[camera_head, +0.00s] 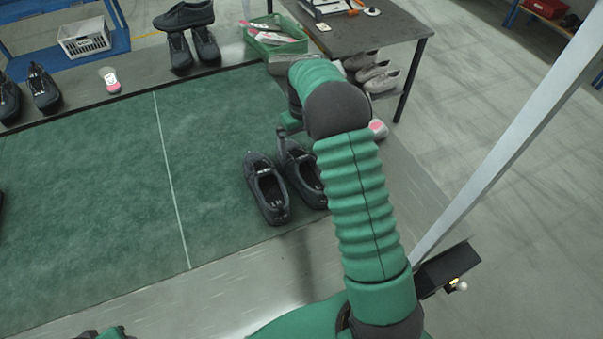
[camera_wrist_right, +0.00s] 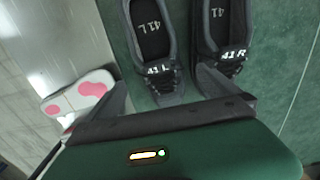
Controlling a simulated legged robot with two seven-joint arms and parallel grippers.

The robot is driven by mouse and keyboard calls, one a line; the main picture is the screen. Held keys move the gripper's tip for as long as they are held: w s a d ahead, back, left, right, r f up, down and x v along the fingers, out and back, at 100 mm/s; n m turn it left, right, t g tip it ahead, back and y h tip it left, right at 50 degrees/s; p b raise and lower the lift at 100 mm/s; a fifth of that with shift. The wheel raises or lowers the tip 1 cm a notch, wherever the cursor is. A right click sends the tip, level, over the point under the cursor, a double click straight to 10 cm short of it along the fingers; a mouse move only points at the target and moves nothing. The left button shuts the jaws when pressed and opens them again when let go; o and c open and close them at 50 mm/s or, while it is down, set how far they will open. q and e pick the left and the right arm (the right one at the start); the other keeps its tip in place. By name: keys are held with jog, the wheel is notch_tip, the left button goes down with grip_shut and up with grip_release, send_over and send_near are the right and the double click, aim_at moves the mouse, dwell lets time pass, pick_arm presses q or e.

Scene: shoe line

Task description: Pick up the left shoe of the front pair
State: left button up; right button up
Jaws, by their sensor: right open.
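The front pair of dark shoes stands on the green mat, toes facing away from me in the head view. The shoe marked 41 L (camera_wrist_right: 152,35) is on the left in the right wrist view. In the head view it is the right-hand one (camera_head: 304,174), partly hidden by my arm. The shoe marked 41 R (camera_wrist_right: 222,30) stands beside it, on the left in the head view (camera_head: 267,188). My right gripper (camera_wrist_right: 165,92) is open at the toe end, with the 41 L toe showing between its fingers. Contact cannot be told. My left gripper is not in view.
A pink and white item (camera_head: 378,129) lies on the metal strip right of the green mat (camera_head: 90,190). More dark shoes (camera_head: 194,46) and a green bin (camera_head: 275,40) stand beyond it. A dark table (camera_head: 385,27) is at the back.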

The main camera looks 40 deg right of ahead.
aim_at(303, 156)
notch_tip(303, 156, down, 5)
jog(key=shift+f, duration=0.1)
jog(key=shift+s+d+f, duration=0.1)
jog(key=shift+s+f, duration=0.05)
jog(key=shift+f, duration=0.1)
jog(key=f, duration=0.5)
jog(key=shift+w, duration=0.2)
jog(key=shift+s+r, duration=0.1)
jog(key=shift+c, duration=1)
jog(key=c, duration=1.5)
